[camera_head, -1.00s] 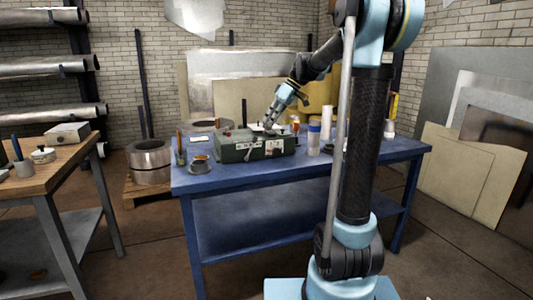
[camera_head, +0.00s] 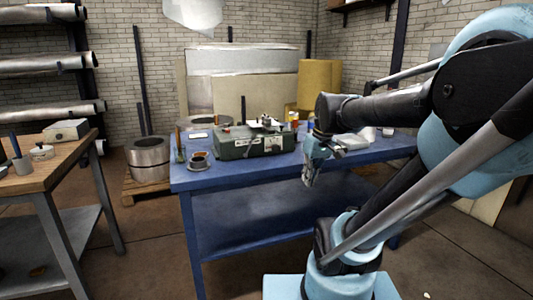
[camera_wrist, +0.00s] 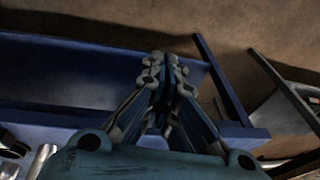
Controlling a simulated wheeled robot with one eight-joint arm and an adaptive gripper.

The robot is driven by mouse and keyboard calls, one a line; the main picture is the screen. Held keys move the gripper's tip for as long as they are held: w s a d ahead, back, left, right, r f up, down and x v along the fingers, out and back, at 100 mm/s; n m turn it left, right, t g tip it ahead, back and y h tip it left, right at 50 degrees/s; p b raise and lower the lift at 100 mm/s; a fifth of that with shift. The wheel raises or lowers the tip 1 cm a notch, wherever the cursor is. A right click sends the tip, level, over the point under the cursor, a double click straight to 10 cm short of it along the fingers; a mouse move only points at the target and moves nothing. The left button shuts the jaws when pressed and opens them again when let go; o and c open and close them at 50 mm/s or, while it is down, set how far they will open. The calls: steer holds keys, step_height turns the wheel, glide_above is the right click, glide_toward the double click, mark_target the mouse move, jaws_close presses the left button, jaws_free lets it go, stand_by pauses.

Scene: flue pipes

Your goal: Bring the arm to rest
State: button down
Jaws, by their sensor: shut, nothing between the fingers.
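My gripper (camera_head: 307,182) hangs pointing down in front of the blue table's front edge, below the level of its top, in the head view. In the wrist view the fingers of my gripper (camera_wrist: 160,60) are together and hold nothing. My arm is folded back to the right, with its elbow high at the right edge of the head view. The gripper appears apart from the table, though the exact gap is hard to judge.
The blue table (camera_head: 225,178) carries a green machine box (camera_head: 255,142), a small dark cup (camera_head: 199,160) and several bottles. A wooden bench (camera_head: 50,170) stands at left. A metal coil (camera_head: 149,158) sits on a pallet behind. Open floor lies between bench and table.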

steer(key=s+d+f+m+h, duration=0.2)
steer(key=s+d+f, duration=0.3)
steer(key=s+f, duration=0.4)
steer(key=shift+f+m+t, duration=0.3)
steer(key=shift+f+m, duration=0.45)
steer(key=shift+m, duration=0.15)
steer(key=shift+w+f, duration=0.2)
steer(key=shift+w, duration=0.3)
